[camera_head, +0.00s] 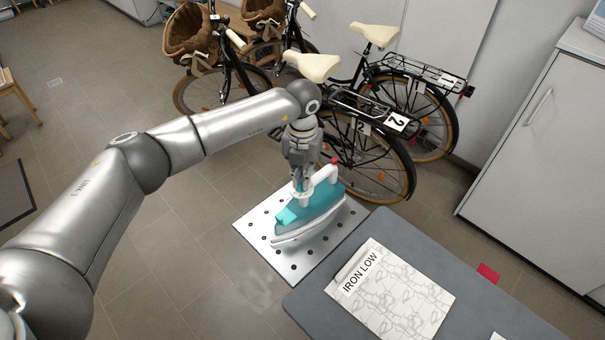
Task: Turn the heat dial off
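A teal and white iron (318,210) rests on a white perforated plate (262,222) at the end of a grey ironing board (400,235). The iron has a white handle with a small red part (334,161) near its top. My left arm reaches in from the left, and my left gripper (300,187) points down at the iron's front top, close to or touching it. Its fingers are small and partly merge with the white parts there, so I cannot tell whether they grip anything. I cannot clearly make out the heat dial. My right gripper is out of view.
A printed sheet marked "IRON LOW" (392,290) lies on the board beside the iron. A red tag (488,273) shows at the board's right edge. Bicycles (370,150) stand close behind the iron. A white cabinet (545,140) is at right. Open tiled floor lies at left.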

